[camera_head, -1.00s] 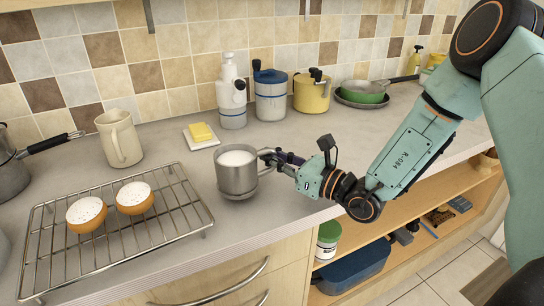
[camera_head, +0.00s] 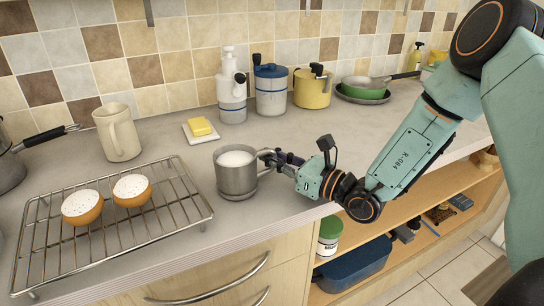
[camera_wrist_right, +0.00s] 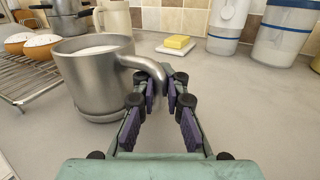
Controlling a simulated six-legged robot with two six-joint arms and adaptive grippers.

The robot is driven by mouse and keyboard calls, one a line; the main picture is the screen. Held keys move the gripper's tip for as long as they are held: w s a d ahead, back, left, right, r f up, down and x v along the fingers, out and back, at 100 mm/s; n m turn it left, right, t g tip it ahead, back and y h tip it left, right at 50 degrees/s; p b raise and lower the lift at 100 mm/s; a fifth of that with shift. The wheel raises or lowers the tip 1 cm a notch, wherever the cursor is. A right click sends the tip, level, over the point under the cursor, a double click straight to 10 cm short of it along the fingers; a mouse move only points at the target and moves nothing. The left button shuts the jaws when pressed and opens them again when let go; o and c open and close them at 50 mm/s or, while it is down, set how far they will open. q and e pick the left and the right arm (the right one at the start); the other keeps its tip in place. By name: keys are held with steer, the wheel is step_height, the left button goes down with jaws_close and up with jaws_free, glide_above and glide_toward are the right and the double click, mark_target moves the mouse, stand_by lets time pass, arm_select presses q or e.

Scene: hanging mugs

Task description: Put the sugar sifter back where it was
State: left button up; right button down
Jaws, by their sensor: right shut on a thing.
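The sugar sifter (camera_head: 237,178) is a metal cup with a side handle and white sugar inside. It is upright at the counter's front part, just right of the wire rack. My right gripper (camera_head: 266,157) is shut on its handle from the right. In the right wrist view the sifter (camera_wrist_right: 95,85) stands left of the fingers, and the gripper (camera_wrist_right: 160,88) has its pads on either side of the handle. Its base is at or very near the counter; I cannot tell whether it touches. My left gripper is out of view.
A wire rack (camera_head: 150,236) with two sugar-topped buns (camera_head: 132,190) lies at left. Behind are a cream mug (camera_head: 118,132), butter on a white dish (camera_head: 201,138), a white pump bottle (camera_head: 232,95), a blue-lidded jar (camera_head: 270,92) and a yellow pot (camera_head: 312,90).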

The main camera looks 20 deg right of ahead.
steer(key=shift+s+f, duration=0.1)
steer(key=c, duration=1.3)
jaws_free()
steer(key=shift+p+v, duration=0.5)
steer(key=shift+v, duration=0.4)
steer(key=shift+w+a+b, duration=0.15)
steer(key=shift+w+b, duration=0.15)
steer(key=shift+w, duration=0.1)
steer(key=shift+w+a, duration=0.15)
steer(key=shift+w, duration=0.05)
